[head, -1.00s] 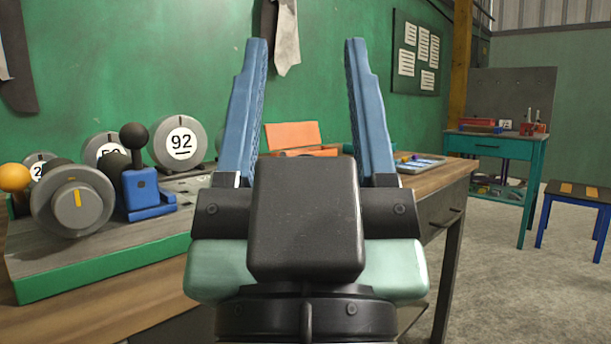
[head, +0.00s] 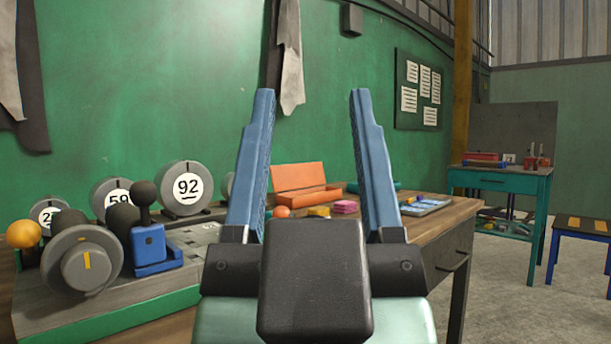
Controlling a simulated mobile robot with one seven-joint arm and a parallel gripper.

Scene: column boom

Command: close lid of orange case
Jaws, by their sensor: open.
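The orange case (head: 303,195) sits on the wooden workbench towards the green wall. Its lid (head: 299,176) stands raised at the back, so the case is open. What is inside the case cannot be made out. My gripper (head: 309,95) is open and empty, its two blue fingers pointing up and forward. In the picture the case shows between the fingers, further off than they are. The gripper does not touch it.
Near the case lie an orange ball (head: 282,211), a yellow block (head: 319,211), a pink block (head: 345,207) and a tray (head: 425,207). A teal cylinder (head: 372,187) lies behind. A panel with dials and a blue-based lever (head: 151,247) fills the left.

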